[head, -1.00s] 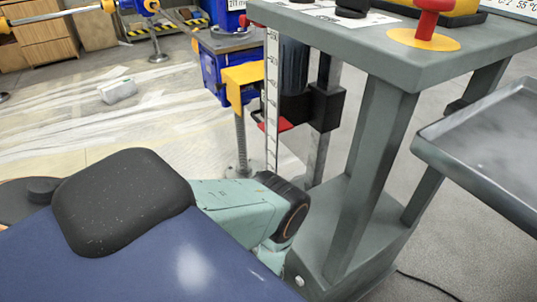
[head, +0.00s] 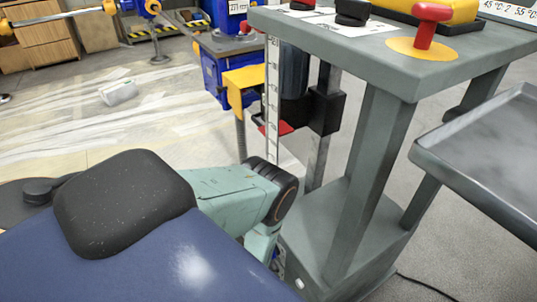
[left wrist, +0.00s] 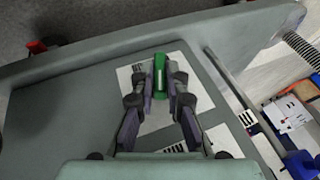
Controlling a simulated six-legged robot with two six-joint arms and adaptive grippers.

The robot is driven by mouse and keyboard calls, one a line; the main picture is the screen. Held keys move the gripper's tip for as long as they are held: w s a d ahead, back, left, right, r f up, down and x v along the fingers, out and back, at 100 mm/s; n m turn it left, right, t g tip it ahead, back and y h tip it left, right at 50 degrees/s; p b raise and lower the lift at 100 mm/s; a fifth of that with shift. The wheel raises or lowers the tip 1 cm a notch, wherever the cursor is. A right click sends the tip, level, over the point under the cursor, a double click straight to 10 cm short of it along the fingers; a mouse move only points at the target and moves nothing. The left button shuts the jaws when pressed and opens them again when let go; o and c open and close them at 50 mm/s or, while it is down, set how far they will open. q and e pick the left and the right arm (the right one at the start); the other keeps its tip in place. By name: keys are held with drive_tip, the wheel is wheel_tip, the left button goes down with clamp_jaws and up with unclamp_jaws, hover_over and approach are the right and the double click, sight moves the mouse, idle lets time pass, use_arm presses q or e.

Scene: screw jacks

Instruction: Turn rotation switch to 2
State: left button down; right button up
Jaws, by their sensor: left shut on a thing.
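In the left wrist view my left gripper (left wrist: 161,84) is shut on a green knob (left wrist: 160,74). The knob stands on a white label plate (left wrist: 140,85) on the grey table top; its number marks are too small or covered to read. In the head view a black rotary knob (head: 352,11) sits on a white plate on the grey screw-jack table (head: 440,72). The green knob and my left gripper do not show there. My right gripper is in neither view.
A red handle (head: 430,25) stands on a yellow disc to the right. A grey tray (head: 490,140) juts out at the right. A second white plate (left wrist: 224,141) lies near the first in the wrist view. A ruled strip (head: 273,95) hangs below the table's left edge.

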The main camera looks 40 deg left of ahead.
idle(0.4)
use_arm(q)
drive_tip(key=c, duration=1.4)
unclamp_jaws()
drive_tip(key=shift+o, duration=0.2)
drive_tip(key=v, duration=1.2)
drive_tip(key=shift+a, duration=0.1)
